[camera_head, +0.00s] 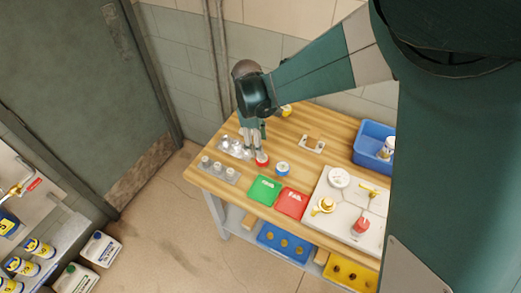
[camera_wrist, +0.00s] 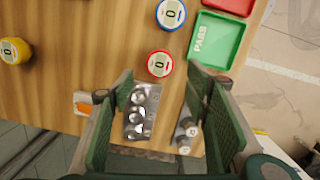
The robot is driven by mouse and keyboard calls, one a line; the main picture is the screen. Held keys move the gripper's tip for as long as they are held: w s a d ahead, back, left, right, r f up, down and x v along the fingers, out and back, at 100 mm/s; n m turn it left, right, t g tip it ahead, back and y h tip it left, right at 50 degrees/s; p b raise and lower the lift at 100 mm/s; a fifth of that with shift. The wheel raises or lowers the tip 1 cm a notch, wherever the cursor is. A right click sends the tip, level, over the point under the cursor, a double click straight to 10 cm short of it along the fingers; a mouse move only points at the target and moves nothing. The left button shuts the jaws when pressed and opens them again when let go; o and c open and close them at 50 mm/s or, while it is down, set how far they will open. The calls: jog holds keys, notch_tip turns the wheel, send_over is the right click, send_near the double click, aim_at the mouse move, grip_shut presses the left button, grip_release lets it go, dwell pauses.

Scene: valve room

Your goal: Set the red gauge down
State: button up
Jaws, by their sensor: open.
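The red gauge (camera_head: 262,161) stands on the wooden bench (camera_head: 231,185), face up. In the wrist view the red gauge (camera_wrist: 159,64) shows a white face with a dark digit window. My gripper (camera_head: 257,151) is right over it in the head view. The blue gauge (camera_wrist: 171,14) stands close by, also in the head view (camera_head: 282,168). The yellow gauge (camera_wrist: 14,50) stands farther off.
A green PASS tray (camera_head: 265,189) and red FAIL tray (camera_head: 291,203) lie in front. Metal holders with silver parts (camera_wrist: 141,112) sit close to my fingers. A white board (camera_head: 318,213) with valves and a blue bin (camera_head: 369,150) are at the right.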

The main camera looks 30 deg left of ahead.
jog(key=shift+a+r, duration=0.2)
jog(key=shift+r, duration=1.15)
jog(key=shift+d, duration=0.1)
jog(key=w+d+r+m+t+y, duration=0.1)
jog(key=d+r+m, duration=0.3)
jog(key=d+r, duration=0.65)
jog(key=w+d+r+m+t+y, duration=0.15)
jog(key=d+r+m, duration=0.35)
jog(key=d, duration=1.1)
jog(key=s+d+r+m+t, duration=0.1)
jog(key=s+d+m, duration=0.2)
jog(key=d, duration=0.5)
jog(key=s+d+r+m+t, duration=0.1)
jog(key=s+d+m, duration=0.3)
jog(key=d, duration=0.5)
jog(key=s+d+m+t+h, duration=0.1)
jog(key=s+d+m, duration=0.3)
jog(key=d, duration=0.5)
jog(key=shift+s+d+r+t, duration=0.15)
jog(key=shift+s+r+t, duration=0.25)
jog(key=shift+s+t, duration=0.45)
